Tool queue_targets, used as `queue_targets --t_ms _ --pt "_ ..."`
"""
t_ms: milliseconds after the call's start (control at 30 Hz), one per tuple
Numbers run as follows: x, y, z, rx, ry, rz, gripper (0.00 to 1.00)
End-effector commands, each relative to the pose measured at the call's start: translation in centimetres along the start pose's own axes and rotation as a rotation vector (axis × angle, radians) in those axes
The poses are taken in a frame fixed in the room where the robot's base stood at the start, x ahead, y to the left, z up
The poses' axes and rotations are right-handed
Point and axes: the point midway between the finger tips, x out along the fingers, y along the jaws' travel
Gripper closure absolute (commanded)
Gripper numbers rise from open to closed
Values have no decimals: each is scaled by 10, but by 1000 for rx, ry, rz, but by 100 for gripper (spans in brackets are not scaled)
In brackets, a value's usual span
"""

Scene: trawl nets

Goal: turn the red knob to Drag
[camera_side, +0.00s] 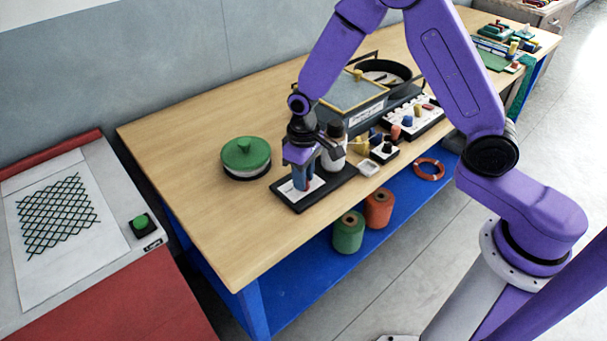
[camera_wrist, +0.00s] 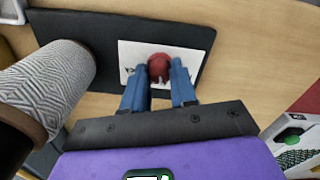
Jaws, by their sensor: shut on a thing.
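The red knob (camera_wrist: 161,67) stands on a white label plate (camera_wrist: 133,53) on a dark board (camera_wrist: 70,27). My gripper (camera_wrist: 160,74) is shut on the knob, with one blue finger on each side of it. In the side view my gripper (camera_side: 302,178) reaches down over the same dark board (camera_side: 338,186) near the table's front edge. The fingers hide most of the knob there. The dial lettering is too small and too covered to read, so I cannot tell which mark the knob points to.
A patterned spool (camera_wrist: 45,85) stands close beside my gripper. On the table are a green lidded pot (camera_side: 246,157), a framed tray (camera_side: 350,90) and a dark pan (camera_side: 385,75). Small coloured pieces (camera_side: 384,148) lie right of the board. Bare table lies at front left.

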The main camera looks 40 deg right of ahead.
Motion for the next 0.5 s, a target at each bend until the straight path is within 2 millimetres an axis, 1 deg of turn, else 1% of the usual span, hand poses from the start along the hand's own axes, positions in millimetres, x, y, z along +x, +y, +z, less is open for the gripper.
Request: queue_targets --t_ms 200,500 --pt "0 0 0 114 2 0 100" --pt "0 0 0 182 2 0 100"
